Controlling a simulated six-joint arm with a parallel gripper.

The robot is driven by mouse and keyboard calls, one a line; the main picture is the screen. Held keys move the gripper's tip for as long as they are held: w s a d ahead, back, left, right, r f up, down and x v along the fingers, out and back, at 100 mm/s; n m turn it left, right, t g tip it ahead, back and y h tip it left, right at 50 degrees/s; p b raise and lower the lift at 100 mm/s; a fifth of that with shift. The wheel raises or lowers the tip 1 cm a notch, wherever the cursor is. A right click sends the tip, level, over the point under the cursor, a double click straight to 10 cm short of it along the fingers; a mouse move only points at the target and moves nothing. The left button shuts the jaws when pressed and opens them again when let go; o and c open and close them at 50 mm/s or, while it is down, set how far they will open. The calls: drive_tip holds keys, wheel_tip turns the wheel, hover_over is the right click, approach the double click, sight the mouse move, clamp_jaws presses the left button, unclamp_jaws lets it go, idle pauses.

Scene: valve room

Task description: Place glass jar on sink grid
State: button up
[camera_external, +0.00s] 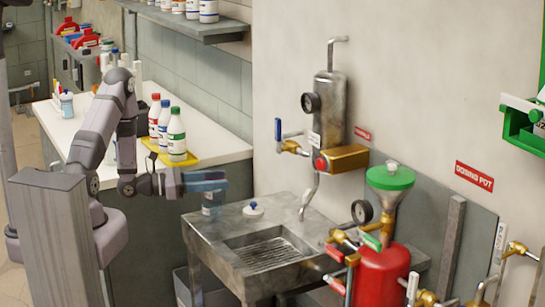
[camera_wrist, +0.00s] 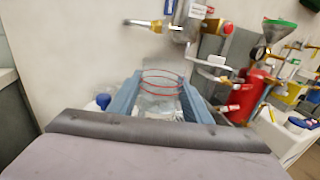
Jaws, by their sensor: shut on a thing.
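The glass jar (camera_wrist: 162,92) is clear, with red rings near its rim, and sits between the two blue fingers of my gripper (camera_wrist: 160,100) in the wrist view. My gripper (camera_external: 206,181) is shut on it. In the external view the jar (camera_external: 211,204) shows faintly under the fingers, near the left rear corner of the sink. The sink grid (camera_external: 268,253) is a ribbed metal rack in the sunken basin, to the right of and below my gripper. The grid looks bare. I cannot make out the grid in the wrist view.
The metal sink (camera_external: 215,237) has a white-and-blue lidded item (camera_external: 253,209) on its rear ledge. A red tank (camera_external: 380,275) and valves stand right. Bottles on a yellow tray (camera_external: 180,160) stand behind my arm.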

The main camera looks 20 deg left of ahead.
sight(222, 177)
drive_tip(key=a+f+n+t+y+b, duration=0.1)
drive_tip(key=a+f+n+t+y, duration=0.2)
drive_tip(key=a, duration=0.9)
drive_tip(key=a+f+n+t+y+b, duration=0.1)
drive_tip(key=a+f+n+t+y, duration=0.3)
drive_tip(key=a+f, duration=0.5)
drive_tip(key=a+t, duration=0.1)
drive_tip(key=a, duration=0.2)
drive_tip(key=shift+w+f+y, duration=0.15)
drive_tip(key=shift+f+y, duration=0.15)
drive_tip(key=shift+y, duration=0.1)
drive_tip(key=d+r+m+g+h, duration=0.2)
drive_tip(key=d+r, duration=0.2)
drive_tip(key=d, duration=0.5)
drive_tip(key=d+r+m+g+h, duration=0.2)
drive_tip(key=d+r, duration=0.3)
drive_tip(key=d, duration=0.5)
drive_tip(key=d+r+m+g+h+b, duration=0.1)
drive_tip(key=d+r, duration=0.4)
drive_tip(key=d, duration=0.5)
drive_tip(key=shift+m+g+h, duration=0.9)
drive_tip(key=shift+g+h, duration=0.4)
drive_tip(key=shift+w+f, duration=0.1)
drive_tip(key=shift+f, duration=4.95)
